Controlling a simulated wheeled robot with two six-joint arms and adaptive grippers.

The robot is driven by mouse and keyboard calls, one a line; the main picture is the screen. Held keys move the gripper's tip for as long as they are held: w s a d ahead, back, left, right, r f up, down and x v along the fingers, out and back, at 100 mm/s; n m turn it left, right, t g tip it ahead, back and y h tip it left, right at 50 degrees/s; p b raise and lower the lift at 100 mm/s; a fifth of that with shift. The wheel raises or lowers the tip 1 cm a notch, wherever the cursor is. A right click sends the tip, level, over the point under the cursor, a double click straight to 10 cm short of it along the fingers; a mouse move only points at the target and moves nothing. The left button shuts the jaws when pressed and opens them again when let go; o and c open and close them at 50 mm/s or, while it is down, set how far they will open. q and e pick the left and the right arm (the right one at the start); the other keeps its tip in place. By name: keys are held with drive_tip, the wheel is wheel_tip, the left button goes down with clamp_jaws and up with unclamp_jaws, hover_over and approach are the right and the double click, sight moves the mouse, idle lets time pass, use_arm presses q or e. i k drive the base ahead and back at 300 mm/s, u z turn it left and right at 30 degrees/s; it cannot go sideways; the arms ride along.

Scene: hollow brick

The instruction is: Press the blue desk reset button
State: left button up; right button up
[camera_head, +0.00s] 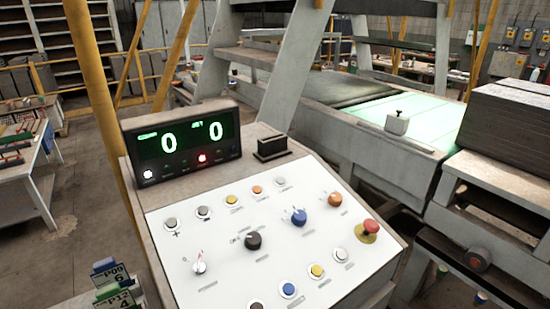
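A slanted white control desk (215,220) fills the lower middle of the head view. A small round blue button (289,289) in a pale ring sits in its lower row, between a dark button (257,304) and a yellow button (317,270). A larger blue rotary knob (299,217) sits higher on the panel. The labels are too small to read. Neither of my grippers is in view.
A red mushroom button (371,226) stands up at the panel's right edge, near an orange button (335,200). A black knob (253,241) and a white selector (199,266) are mid-panel. Yellow posts (95,75) rise behind the desk. Dark stacked slabs (500,125) stand right.

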sight(288, 288)
drive_tip(key=u, duration=0.05)
drive_tip(key=k, duration=0.95)
drive_tip(key=u, duration=0.1)
